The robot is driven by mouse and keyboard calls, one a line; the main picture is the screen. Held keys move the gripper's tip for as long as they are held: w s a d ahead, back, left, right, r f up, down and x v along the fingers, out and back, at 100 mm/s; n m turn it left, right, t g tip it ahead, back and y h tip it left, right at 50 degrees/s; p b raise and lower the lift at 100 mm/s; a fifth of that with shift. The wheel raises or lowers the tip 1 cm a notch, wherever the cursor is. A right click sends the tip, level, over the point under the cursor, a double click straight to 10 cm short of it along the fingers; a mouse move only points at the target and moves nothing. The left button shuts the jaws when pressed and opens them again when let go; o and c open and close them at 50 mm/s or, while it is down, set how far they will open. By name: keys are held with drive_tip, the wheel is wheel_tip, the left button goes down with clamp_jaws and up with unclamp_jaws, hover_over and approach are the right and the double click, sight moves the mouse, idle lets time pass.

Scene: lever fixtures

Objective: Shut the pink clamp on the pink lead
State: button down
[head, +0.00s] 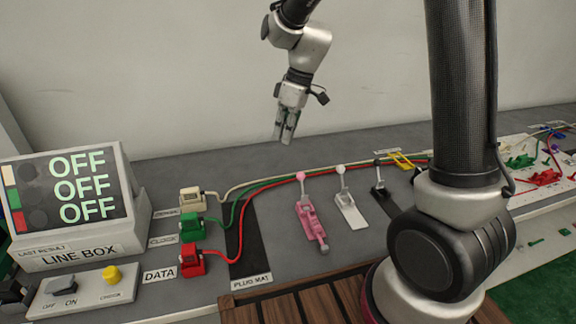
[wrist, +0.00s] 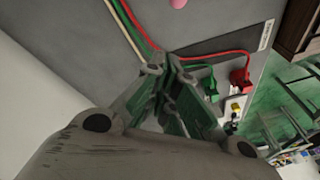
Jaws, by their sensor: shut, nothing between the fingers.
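The pink clamp (head: 309,222) sits on the grey bench, right of the dark plug mat. Its lever stands up and ends in a pink ball knob (head: 300,175). The knob also shows at the top edge of the wrist view (wrist: 178,3). I cannot make out a pink lead; the leads I see are cream, green and red (head: 241,222). My gripper (head: 286,140) hangs above the bench, up and behind the clamp, fingers pointing down, shut and empty. In the wrist view its fingers (wrist: 166,66) meet, clear of the clamp.
A white clamp (head: 350,212) and a black clamp (head: 384,205) stand to the right, levers up. The line box (head: 75,240) with three OFF readings and the cream, green and red plugs (head: 192,262) are to the left. My arm hides part of the right side.

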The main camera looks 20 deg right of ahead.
sight(302, 187)
wheel_tip(302, 187, down, 9)
drive_tip(key=s, duration=0.2)
drive_tip(key=shift+s+d, duration=0.15)
drive_tip(key=shift+d, duration=0.15)
idle(0.3)
idle(0.5)
